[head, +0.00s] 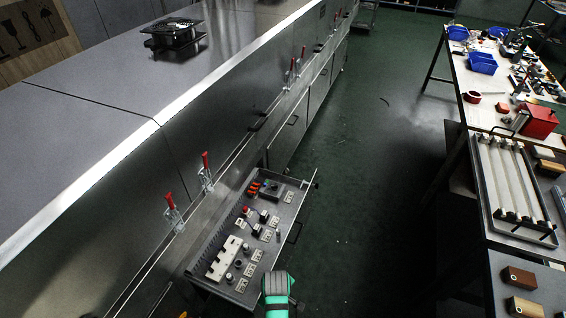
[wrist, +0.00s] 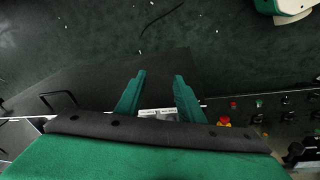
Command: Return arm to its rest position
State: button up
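My gripper (wrist: 160,76) shows in the wrist view with its two teal fingers apart. Nothing is clearly held between the fingertips. A small white and grey piece shows between the finger bases, and I cannot tell whether it belongs to the gripper or lies below. In the head view a teal and grey part of my arm shows at the bottom centre, just right of the open drawer's near end; the fingers cannot be made out there.
An open drawer (head: 211,287) of small electrical parts juts from the steel dryer (head: 100,140). Red-handled clamps (head: 172,212) line the dryer's side. A black fan unit (head: 174,36) sits on top. A cluttered workbench (head: 470,100) stands right. The green floor (head: 370,150) between is clear.

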jog(key=s+r+m+t, duration=0.3)
jog(key=s+m+t, duration=0.25)
jog(key=s, duration=0.75)
jog(key=s+d+r+m+t, duration=0.1)
jog(key=s+r+t, duration=0.3)
jog(key=r, duration=0.9)
jog(key=s+d+r+m+t, duration=0.1)
jog(key=s+r+m+t, duration=0.2)
jog(key=s+r, duration=0.5)
notch_tip(320, 180, up, 6)
jog(key=shift+d+f+t, duration=0.2)
jog(key=shift+f+t, duration=0.05)
jog(key=shift+t, duration=0.3)
